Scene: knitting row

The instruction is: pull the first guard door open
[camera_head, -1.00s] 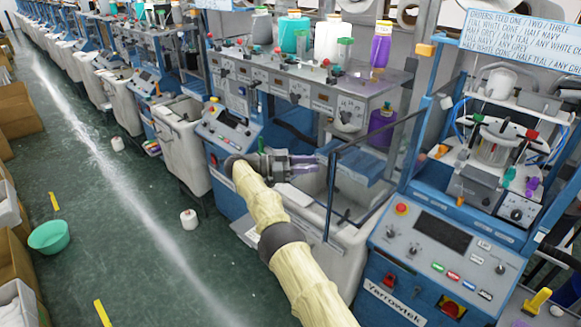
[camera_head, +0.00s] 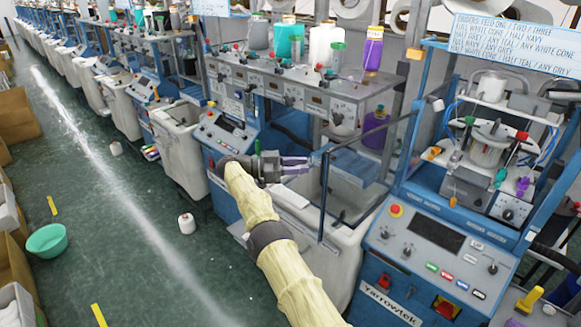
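The first guard door (camera_head: 356,178) is a clear panel in a dark frame, at the middle right of the head view. It stands over the light-coloured lower body of the nearest knitting machine, its upright free edge towards me. My gripper (camera_head: 304,165) is just left of that edge, its purple fingers pointing right. The two fingers show as separate prongs with a narrow gap and nothing visible between them. The tips look close to the door's edge, but I cannot tell whether they touch it. A handle on the door is not clear to me.
A control panel (camera_head: 432,245) with a red button stands right of the door. Another control panel (camera_head: 228,128) is behind my gripper. Yarn cones (camera_head: 325,45) stand on the shelf above.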

